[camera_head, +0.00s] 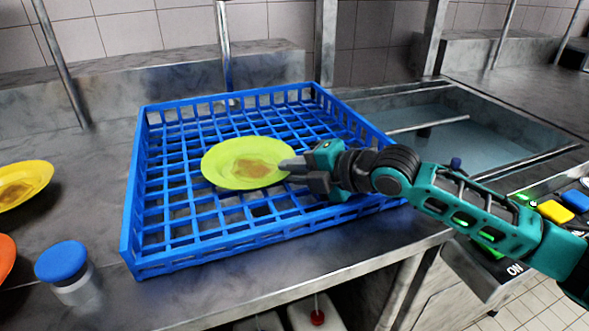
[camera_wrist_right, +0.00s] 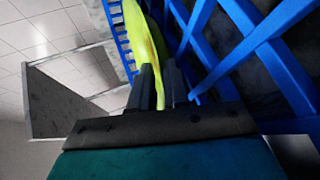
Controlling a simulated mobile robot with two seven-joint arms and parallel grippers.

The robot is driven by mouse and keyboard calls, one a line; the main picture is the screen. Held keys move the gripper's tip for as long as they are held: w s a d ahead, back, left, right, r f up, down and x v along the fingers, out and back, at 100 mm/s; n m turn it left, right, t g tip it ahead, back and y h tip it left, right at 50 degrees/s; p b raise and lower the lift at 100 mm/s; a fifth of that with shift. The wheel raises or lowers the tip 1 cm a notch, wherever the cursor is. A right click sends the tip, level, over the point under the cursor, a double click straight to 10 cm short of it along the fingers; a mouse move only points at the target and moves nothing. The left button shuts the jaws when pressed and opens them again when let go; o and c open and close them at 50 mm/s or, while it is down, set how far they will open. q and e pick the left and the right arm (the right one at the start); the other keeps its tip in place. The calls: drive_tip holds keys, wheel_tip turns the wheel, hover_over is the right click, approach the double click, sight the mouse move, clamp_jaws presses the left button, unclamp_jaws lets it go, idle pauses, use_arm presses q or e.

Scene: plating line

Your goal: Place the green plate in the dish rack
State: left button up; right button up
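The green plate (camera_head: 245,163), yellow-green with a brown stain in its middle, is over the blue dish rack (camera_head: 190,246), within its walls. My right gripper (camera_head: 290,165) is shut on the plate's right rim in the head view. In the right wrist view the two fingers (camera_wrist_right: 158,88) pinch the plate (camera_wrist_right: 150,50), seen nearly edge-on beside the rack's blue bars (camera_wrist_right: 215,40). I cannot tell whether the plate touches the rack floor. My left gripper is not in view.
A yellow plate (camera_head: 22,184) and part of an orange plate (camera_head: 5,256) lie on the counter at the left. A blue-capped container (camera_head: 66,268) stands near the rack's front left corner. A sink (camera_head: 430,135) is behind right; a button panel (camera_head: 545,212) is at the right.

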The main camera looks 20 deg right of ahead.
drive_tip(key=shift+r, duration=0.15)
drive_tip(key=v, duration=1)
drive_tip(key=shift+s+d, duration=0.2)
drive_tip(key=shift+d, duration=0.05)
drive_tip(key=shift+s+d+r, duration=0.25)
drive_tip(key=shift+s+r, duration=0.15)
drive_tip(key=shift+s, duration=0.2)
